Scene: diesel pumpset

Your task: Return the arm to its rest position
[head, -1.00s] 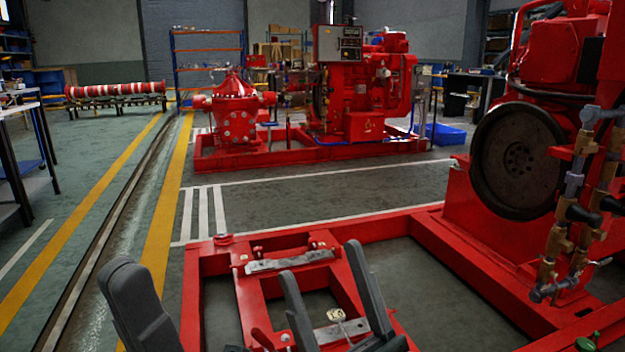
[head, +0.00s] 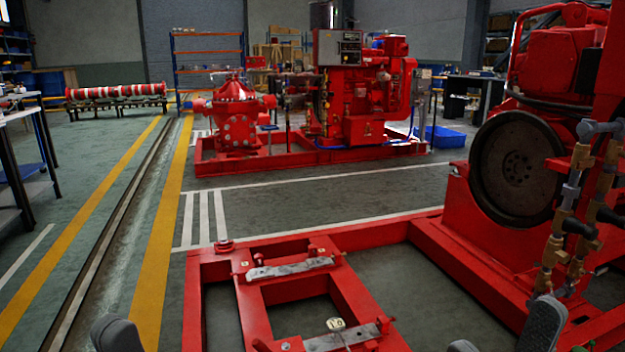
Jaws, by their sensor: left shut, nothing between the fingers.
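My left gripper (head: 118,333) shows at the bottom left edge of the head view, as dark grey rounded fingertips close together. It is shut and empty, and its arm is below the picture. My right gripper (head: 506,337) shows at the bottom right. Its two grey fingers stand apart with nothing seen between them. The rest of that arm is cut off by the lower edge. Both grippers appear in front of the red base frame (head: 354,285), one to each side of its middle.
The red frame carries metal plates (head: 290,268) and, at right, an engine with a dark flywheel (head: 516,165) and brass pipework (head: 560,235). Another red pumpset (head: 360,95) stands farther back. A table (head: 25,150) is at left. Open floor with yellow lines (head: 160,240) lies left of the frame.

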